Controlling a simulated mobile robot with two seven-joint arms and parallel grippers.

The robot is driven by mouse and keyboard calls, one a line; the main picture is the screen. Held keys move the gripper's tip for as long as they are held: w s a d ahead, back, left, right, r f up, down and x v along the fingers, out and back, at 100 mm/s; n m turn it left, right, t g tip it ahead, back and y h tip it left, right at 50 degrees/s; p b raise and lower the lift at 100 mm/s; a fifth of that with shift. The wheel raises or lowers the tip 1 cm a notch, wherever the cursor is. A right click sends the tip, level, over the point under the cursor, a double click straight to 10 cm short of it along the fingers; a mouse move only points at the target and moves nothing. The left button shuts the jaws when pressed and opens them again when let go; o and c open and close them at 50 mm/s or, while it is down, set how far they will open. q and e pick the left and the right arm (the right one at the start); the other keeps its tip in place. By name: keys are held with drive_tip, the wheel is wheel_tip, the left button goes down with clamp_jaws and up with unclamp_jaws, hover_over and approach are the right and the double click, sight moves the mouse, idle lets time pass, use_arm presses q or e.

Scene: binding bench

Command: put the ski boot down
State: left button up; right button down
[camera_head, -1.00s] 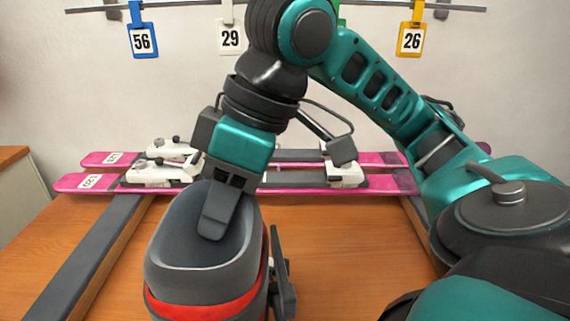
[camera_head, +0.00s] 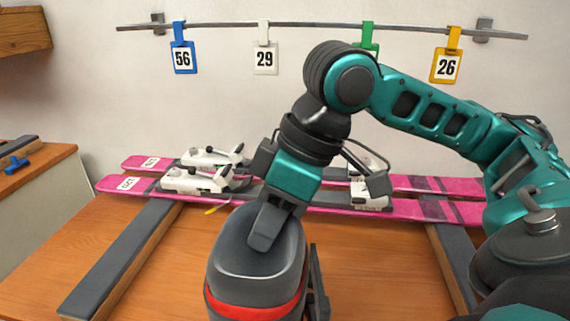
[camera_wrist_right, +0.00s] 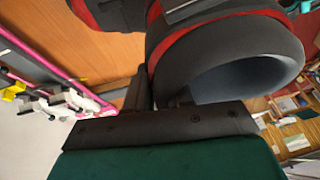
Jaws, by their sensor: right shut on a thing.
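The ski boot (camera_head: 258,262), dark grey with a red band, stands upright at the front of the bench in the head view. Its lower part is cut off by the picture's edge. My right gripper (camera_head: 268,222) is shut on the boot's upper cuff, with one finger inside the opening. In the right wrist view the boot (camera_wrist_right: 225,50) fills the upper middle, its round opening facing right. Whether its sole touches the bench cannot be seen. My left gripper is not in view.
Two pink skis (camera_head: 430,208) with white bindings (camera_head: 195,180) lie across the back of the wooden bench (camera_head: 190,265). Dark rails (camera_head: 118,258) run along both sides. Numbered tags (camera_head: 265,58) hang from a wall bar. Bare wood lies left of the boot.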

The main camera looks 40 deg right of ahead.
use_arm(q)
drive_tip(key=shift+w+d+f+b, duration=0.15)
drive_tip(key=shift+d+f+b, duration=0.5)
drive_tip(key=shift+b, duration=0.3)
use_arm(e)
drive_tip(key=w+d+f, duration=0.1)
drive_tip(key=w+d, duration=0.8)
drive_tip(key=d, duration=0.2)
drive_tip(key=shift+d+f, duration=0.2)
drive_tip(key=shift+f, duration=0.05)
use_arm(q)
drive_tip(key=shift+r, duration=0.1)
use_arm(e)
drive_tip(key=shift+w, duration=0.1)
drive_tip(key=shift+f, duration=0.15)
drive_tip(key=c, duration=1)
unclamp_jaws()
